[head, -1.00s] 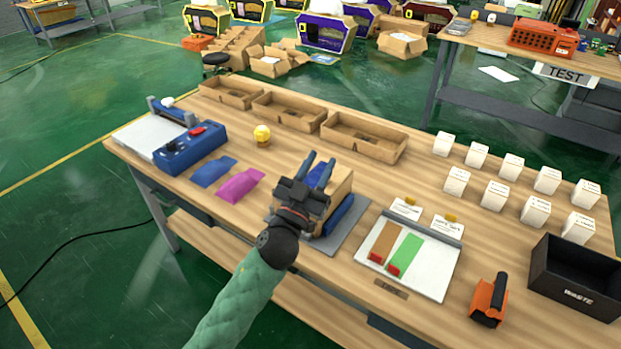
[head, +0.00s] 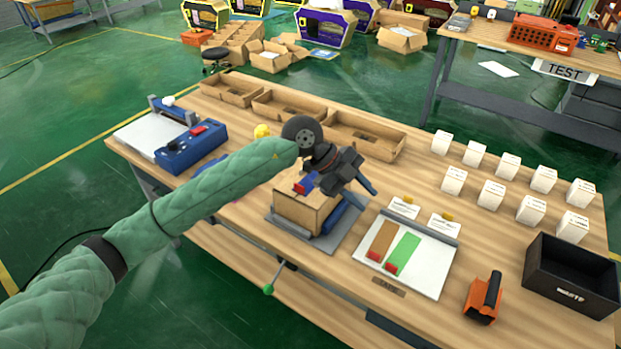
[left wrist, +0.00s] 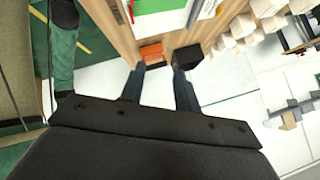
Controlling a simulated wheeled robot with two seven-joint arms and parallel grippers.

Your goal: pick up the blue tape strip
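A small blue strip with a red end (head: 306,184), which looks like the blue tape strip, is at the top of the cardboard box (head: 299,215) in the head view. My left gripper partly hides it, and I cannot tell whether they touch. My left gripper (head: 368,186) is above the right side of the box, its fingers pointing right and down. In the left wrist view its two fingers (left wrist: 160,92) are apart with nothing between them. A brown strip (head: 381,240) and a green strip (head: 403,252), both red-ended, lie on the white board (head: 435,277). My right gripper is not in view.
The box stands on a grey plate (head: 347,235) with a blue part beside it. An orange tool (head: 480,300) and black waste bin (head: 570,278) stand at the right. Several white boxes and three cardboard trays line the back. A green-ended rod (head: 268,288) shows at the table's front edge.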

